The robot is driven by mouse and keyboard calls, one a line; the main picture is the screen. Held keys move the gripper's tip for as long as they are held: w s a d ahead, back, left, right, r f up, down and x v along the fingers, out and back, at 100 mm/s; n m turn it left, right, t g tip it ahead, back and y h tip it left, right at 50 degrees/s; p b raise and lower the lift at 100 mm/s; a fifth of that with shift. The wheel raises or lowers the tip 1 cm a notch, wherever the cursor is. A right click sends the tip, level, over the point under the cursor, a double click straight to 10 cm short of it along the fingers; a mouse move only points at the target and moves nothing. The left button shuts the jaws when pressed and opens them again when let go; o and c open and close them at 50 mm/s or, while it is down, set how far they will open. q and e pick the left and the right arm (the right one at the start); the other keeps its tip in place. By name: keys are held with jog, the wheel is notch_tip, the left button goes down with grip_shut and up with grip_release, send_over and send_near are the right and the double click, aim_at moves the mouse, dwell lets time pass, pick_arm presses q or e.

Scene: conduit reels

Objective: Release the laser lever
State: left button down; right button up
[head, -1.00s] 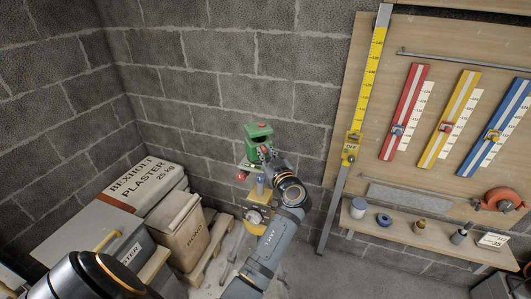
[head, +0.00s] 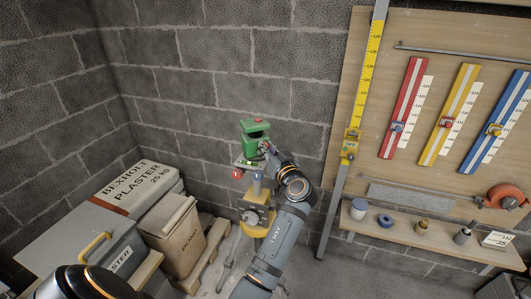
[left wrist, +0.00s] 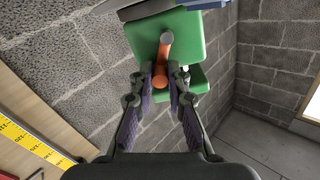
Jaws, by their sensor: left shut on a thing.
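The green laser (head: 251,144) with a red button on top sits on a yellow mount (head: 257,217) on a tripod, near the block wall. In the left wrist view its green housing (left wrist: 190,38) fills the top middle. The orange lever (left wrist: 165,47) stands out from it. My left gripper (left wrist: 160,76) is shut on the lever, one finger on each side. In the head view my left gripper (head: 266,151) is at the right side of the laser, and the lever is hidden there. My right gripper is not in view.
A board with coloured rules and a shelf (head: 400,232) of small items lie further right.

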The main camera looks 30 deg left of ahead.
pick_arm(q)
jog(key=shift+w+f+m, duration=0.1)
jog(key=shift+f+m, duration=0.05)
jog(key=shift+m, duration=0.35)
jog(key=shift+d, duration=0.1)
jog(key=c, duration=1.3)
grip_release()
notch_tip(320, 180, up, 10)
